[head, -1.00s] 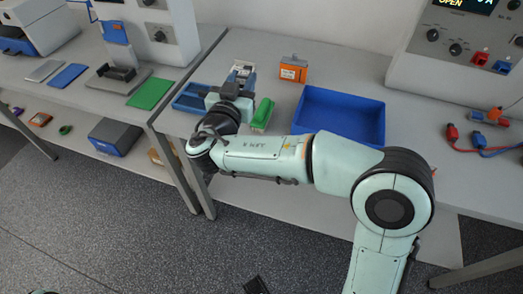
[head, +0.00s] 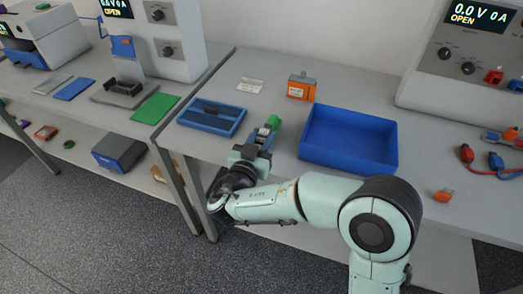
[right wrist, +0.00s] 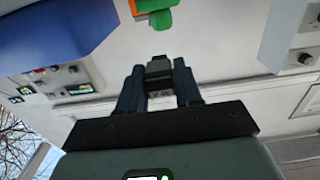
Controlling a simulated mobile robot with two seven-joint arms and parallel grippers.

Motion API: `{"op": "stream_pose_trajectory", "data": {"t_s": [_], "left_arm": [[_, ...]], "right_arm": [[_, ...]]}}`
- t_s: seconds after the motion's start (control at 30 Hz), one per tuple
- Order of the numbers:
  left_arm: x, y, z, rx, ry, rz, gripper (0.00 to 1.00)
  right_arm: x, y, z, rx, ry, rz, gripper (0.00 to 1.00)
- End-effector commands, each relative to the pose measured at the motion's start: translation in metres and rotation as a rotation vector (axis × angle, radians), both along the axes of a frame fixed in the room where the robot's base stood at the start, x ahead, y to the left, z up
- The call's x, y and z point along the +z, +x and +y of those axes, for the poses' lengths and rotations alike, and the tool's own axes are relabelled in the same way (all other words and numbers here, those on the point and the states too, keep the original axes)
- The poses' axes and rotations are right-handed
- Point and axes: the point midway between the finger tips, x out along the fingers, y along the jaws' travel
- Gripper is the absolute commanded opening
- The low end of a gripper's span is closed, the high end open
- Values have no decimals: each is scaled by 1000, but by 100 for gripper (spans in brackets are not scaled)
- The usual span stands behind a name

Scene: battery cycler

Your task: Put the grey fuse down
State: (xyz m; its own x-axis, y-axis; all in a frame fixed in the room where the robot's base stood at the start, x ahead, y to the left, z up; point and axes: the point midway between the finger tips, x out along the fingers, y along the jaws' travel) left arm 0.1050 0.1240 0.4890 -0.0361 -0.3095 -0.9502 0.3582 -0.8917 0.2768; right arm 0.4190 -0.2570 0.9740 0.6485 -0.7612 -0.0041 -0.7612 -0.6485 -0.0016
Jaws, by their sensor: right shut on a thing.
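My right gripper (head: 263,136) is shut on the grey fuse (right wrist: 158,68), which shows as a small dark grey block between the two blue fingers in the right wrist view. In the head view the fuse is largely hidden by the fingers. The gripper is at the near part of the right-hand table, to the right of the blue slotted tray (head: 212,117). A green block (head: 273,122) shows just beyond the fingertips. I cannot tell whether the fuse touches the table or the green block. My left gripper is out of view.
A blue bin (head: 349,138) stands right of the gripper. A small orange piece (head: 444,195) and red and blue leads (head: 480,160) are at the right.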

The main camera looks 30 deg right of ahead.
Motion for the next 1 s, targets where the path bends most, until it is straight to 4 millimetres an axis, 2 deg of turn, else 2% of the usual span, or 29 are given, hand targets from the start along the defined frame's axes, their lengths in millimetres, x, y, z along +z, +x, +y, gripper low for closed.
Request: {"op": "stream_pose_trajectory", "data": {"t_s": [0.2,0.3,1.0], "left_arm": [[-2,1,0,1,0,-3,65],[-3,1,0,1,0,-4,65],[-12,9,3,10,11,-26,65]], "right_arm": [[-33,0,0,2,-3,7,17],[-41,0,0,1,-3,3,17],[-46,0,0,1,0,0,17]]}}
